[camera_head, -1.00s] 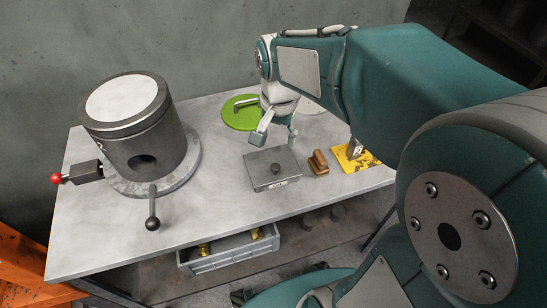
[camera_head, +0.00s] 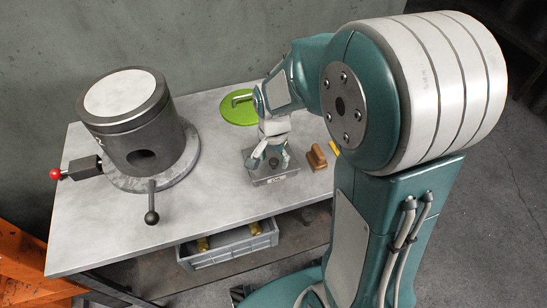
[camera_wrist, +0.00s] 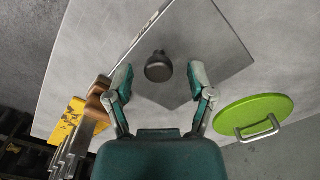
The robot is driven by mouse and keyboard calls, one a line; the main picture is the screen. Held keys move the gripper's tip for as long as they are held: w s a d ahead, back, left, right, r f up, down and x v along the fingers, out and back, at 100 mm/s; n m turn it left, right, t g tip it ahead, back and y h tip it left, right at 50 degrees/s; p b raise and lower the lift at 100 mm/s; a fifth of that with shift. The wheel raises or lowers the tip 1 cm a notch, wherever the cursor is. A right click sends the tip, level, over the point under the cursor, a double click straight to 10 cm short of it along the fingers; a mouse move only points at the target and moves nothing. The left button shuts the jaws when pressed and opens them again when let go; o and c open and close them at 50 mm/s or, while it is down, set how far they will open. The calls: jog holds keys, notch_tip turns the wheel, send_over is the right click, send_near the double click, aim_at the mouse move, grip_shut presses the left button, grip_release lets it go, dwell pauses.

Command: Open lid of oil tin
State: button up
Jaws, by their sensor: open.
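The oil tin (camera_head: 277,179) is a low grey rectangular box with a small label on its front, standing on the grey table. Its flat lid (camera_wrist: 205,45) has a dark round knob (camera_wrist: 158,66), which shows between my fingers in the wrist view. My gripper (camera_head: 268,162) is above the tin, pointing down. It is open, with one finger to each side of the knob in the wrist view (camera_wrist: 161,75), and I see no contact. The gripper hides part of the lid in the head view. The lid is shut.
A green disc with a handle (camera_head: 238,108) lies behind the tin. A brown wooden block (camera_head: 317,157) and a yellow item (camera_wrist: 68,122) are beside it. A dark cylinder machine (camera_head: 145,135) with levers stands at left.

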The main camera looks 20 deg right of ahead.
jog(key=shift+f, duration=0.1)
grip_shut()
